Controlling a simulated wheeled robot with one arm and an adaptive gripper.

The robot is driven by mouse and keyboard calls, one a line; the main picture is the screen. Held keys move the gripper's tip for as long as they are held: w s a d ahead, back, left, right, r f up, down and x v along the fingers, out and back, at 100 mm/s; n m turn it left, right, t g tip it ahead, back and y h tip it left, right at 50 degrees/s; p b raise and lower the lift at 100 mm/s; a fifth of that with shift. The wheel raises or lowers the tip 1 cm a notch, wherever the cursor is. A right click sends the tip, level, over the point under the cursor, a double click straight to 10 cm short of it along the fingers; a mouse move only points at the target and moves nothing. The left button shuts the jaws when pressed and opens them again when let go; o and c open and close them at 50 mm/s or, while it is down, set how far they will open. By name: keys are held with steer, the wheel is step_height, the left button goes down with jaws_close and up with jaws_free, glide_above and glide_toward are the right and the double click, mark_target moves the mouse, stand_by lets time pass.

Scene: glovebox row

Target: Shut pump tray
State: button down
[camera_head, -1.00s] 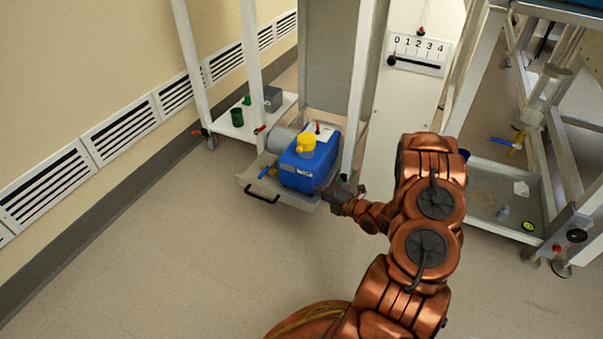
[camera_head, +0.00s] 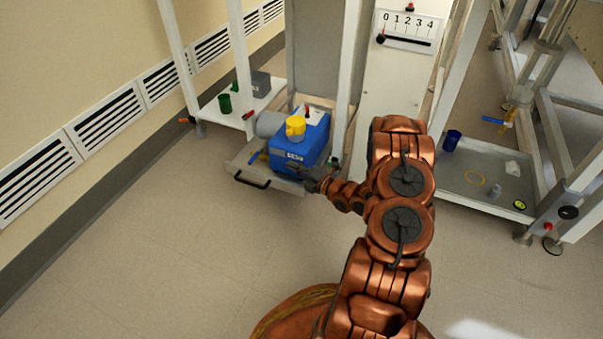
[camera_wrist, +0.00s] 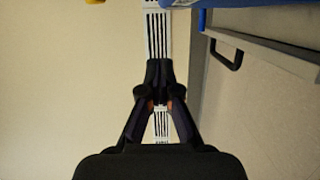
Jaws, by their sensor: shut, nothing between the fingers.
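The pump tray (camera_head: 236,164) is a grey tray low under the frame, pulled out toward the open floor. It has a black handle (camera_head: 252,181) on its front and carries a blue pump (camera_head: 310,142) with a yellow cap (camera_head: 295,125). In the wrist view the tray front (camera_wrist: 270,37) and handle (camera_wrist: 226,55) are at the upper right, with a blue edge of the pump (camera_wrist: 250,3) at the top. My gripper (camera_head: 309,176) is beside the tray's front right corner; contact cannot be told. In the wrist view my gripper (camera_wrist: 158,66) is shut and empty, left of the handle.
Another low tray (camera_head: 480,190) with small items is at right. White posts stand around the tray. The floor in front is clear.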

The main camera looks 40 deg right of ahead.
mark_target(292, 155)
steer(key=w, duration=0.1)
steer(key=w+d+b, duration=0.1)
steer(key=w, duration=0.1)
steer(key=w+d+b, duration=0.1)
steer(key=shift+w+f, duration=0.1)
steer(key=shift+w, duration=0.15)
steer(key=shift+w+d, duration=0.2)
steer(key=shift+d, duration=0.05)
